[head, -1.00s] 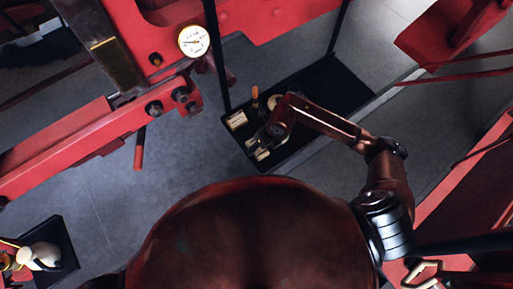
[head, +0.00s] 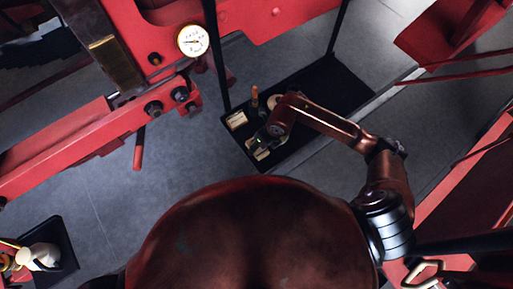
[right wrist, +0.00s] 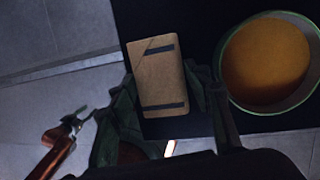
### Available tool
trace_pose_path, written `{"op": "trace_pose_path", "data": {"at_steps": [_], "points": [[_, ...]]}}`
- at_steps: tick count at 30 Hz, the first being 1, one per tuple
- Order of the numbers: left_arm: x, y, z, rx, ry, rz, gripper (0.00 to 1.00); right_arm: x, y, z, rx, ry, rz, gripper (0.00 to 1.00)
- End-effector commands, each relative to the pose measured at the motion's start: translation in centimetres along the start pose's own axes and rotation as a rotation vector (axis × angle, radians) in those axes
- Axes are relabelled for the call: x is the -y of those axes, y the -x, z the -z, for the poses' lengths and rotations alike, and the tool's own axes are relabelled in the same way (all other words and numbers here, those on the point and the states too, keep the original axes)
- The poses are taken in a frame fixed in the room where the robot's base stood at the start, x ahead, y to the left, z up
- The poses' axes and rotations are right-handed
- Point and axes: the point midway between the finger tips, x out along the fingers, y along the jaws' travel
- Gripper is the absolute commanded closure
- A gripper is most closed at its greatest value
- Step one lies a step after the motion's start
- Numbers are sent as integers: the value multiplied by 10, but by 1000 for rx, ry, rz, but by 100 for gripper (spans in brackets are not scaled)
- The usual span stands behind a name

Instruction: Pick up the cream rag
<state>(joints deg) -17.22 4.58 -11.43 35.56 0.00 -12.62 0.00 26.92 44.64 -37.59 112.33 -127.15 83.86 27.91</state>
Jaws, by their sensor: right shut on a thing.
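In the right wrist view a flat cream-tan oblong with two dark bands, which I take for the cream rag (right wrist: 158,78), lies between the two dark fingers of my right gripper (right wrist: 165,115). The fingers are shut on it, at a corner of the black tray. In the head view my right gripper (head: 262,140) reaches low over the near left end of the tray, with a pale piece (head: 261,153) at its fingers. The arm hides part of that spot. My left gripper is not in view.
The black tray (head: 340,85) also holds a cream block (head: 237,120), a wooden-handled item (head: 254,97) and a round tin (right wrist: 267,58). A dark post rises at its left. Red machinery with a dial gauge (head: 192,40) stands behind. A second tray (head: 66,250) is lower left.

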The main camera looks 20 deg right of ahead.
Motion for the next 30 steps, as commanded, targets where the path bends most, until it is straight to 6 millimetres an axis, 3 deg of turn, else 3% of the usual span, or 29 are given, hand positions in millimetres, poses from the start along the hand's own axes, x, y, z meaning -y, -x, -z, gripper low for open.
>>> {"op": "trace_pose_path", "data": {"at_steps": [8, 15, 23, 30], "points": [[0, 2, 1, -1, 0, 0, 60, -1, 3, -1, 0, 0, -1, 79], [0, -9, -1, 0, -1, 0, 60, -5, 33, -8, 3, 3, 1, 79], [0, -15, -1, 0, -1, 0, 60, -29, 98, 24, 4, 7, 2, 79], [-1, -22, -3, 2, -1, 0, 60, -51, 131, 70, 2, 5, 1, 79]]}}
